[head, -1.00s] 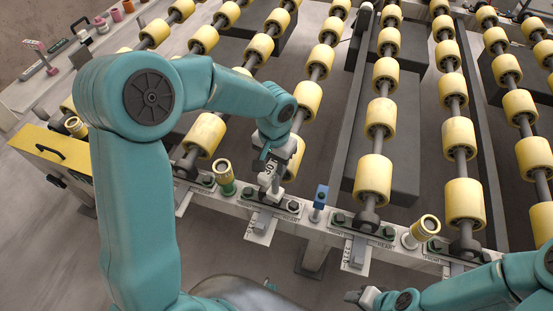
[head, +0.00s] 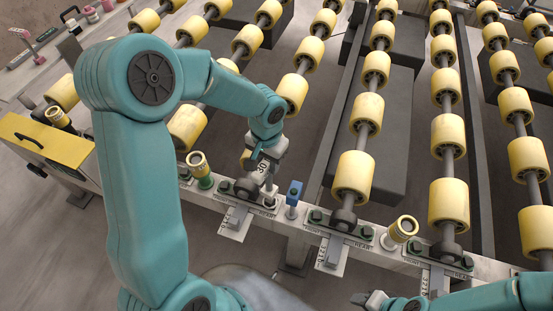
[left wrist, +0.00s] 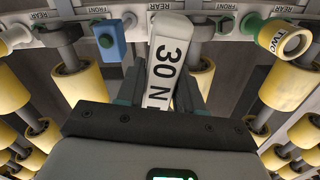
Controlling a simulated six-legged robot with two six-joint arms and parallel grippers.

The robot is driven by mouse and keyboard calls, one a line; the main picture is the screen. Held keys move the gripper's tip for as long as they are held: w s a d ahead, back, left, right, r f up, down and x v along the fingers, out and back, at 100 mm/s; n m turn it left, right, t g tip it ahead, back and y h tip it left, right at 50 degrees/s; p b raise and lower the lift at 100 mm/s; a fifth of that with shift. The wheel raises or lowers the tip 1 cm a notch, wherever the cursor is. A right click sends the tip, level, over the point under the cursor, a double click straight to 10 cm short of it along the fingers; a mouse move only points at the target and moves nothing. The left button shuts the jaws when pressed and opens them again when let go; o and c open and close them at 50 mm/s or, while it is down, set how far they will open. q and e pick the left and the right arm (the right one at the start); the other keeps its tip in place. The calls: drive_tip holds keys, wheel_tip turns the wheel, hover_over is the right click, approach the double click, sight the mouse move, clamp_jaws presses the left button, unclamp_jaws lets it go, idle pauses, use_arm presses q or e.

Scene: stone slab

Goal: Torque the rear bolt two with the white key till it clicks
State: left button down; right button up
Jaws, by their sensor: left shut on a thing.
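My left gripper (head: 268,150) is shut on the white key (head: 264,168), which is marked "30 N". The key (left wrist: 168,62) also shows in the left wrist view, sticking out between the dark fingers. Its lower end is at the rear bolt (head: 269,203) of the roller bearing block (head: 247,189). I cannot tell whether it is seated on the bolt, as the key partly hides it. My right gripper (head: 371,300) is at the bottom edge, away from the rail. Its jaw opening is unclear.
A blue-topped piece (head: 294,190) stands just right of the key. A yellow-and-green cylinder (head: 199,168), marked "TWO" in the wrist view, stands to the left. Another yellow cylinder (head: 403,229) is farther right. Yellow rollers (head: 353,176) fill the space behind the rail.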

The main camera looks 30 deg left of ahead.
sight(269, 178)
use_arm(q)
drive_tip(key=shift+w+f, duration=0.15)
drive_tip(key=shift+w, duration=0.05)
drive_tip(key=shift+s+f+b, duration=0.15)
drive_tip(key=shift+f+b, duration=0.1)
drive_tip(key=shift+b, duration=0.35)
wheel_tip(269, 178, down, 2)
drive_tip(key=shift+a+f+b, duration=0.1)
drive_tip(key=shift+f+b, duration=0.05)
drive_tip(key=shift+b, duration=0.9)
drive_tip(key=shift+f+b, duration=0.9)
drive_tip(key=shift+b, duration=0.1)
drive_tip(key=shift+f, duration=0.2)
drive_tip(key=shift+r, duration=0.1)
drive_tip(key=shift+b, duration=0.5)
